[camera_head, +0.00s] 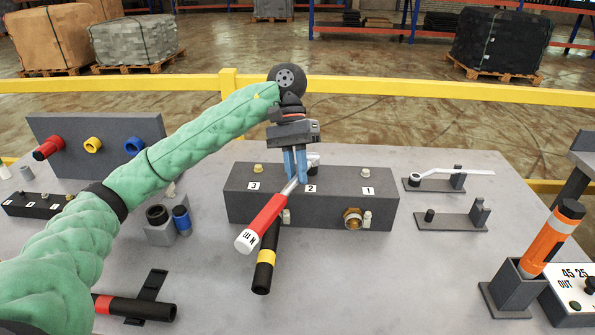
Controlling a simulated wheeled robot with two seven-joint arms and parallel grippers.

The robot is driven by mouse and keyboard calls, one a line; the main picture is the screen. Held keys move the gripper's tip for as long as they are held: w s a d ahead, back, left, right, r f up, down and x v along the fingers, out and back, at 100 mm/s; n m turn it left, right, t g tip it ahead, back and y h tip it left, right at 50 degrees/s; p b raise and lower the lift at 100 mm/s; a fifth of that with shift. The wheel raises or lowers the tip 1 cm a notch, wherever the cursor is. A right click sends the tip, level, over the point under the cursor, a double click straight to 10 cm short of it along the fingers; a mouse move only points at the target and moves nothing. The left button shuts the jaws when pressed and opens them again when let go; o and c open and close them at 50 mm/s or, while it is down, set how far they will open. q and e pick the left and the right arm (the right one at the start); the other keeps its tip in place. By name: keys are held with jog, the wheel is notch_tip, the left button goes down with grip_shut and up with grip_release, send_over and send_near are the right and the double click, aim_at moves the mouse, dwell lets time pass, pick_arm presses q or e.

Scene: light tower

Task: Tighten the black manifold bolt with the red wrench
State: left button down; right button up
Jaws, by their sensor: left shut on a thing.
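My left gripper (296,176) is shut on the red wrench (265,222). It holds the wrench near its metal upper end, in front of and over the middle of the dark manifold block (380,185). The block carries labels 3, 2 and 1. A dark and pale part (314,160) shows just behind my fingers near label 2, partly hidden. I cannot tell whether the wrench touches it. My right gripper is out of view.
A black handle with a yellow band (265,257) slants below the wrench. A brass fitting (353,219) sits on the block's front. A pale wrench (455,172) rests on a stand at right. An orange tool (552,238) stands in a holder. Table between is clear.

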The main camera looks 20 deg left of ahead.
pick_arm(q)
jog(key=shift+a+f+m+y, duration=0.1)
jog(key=shift+a+m+y, duration=0.25)
jog(key=shift+m, duration=0.15)
jog(key=shift+w+a+m+g, duration=0.15)
jog(key=shift+a+m+g, duration=0.15)
jog(key=shift+m, duration=0.1)
jog(key=shift+a+m+y+p, duration=0.15)
jog(key=shift+m+y+p, duration=0.15)
jog(key=shift+y, duration=0.05)
jog(key=shift+w+a+p, duration=0.15)
jog(key=shift+p, duration=0.2)
jog(key=shift+w+a+f+m+y, duration=0.1)
jog(key=shift+a+m+y, duration=0.25)
jog(key=shift+m, duration=0.35)
jog(key=shift+d, duration=0.1)
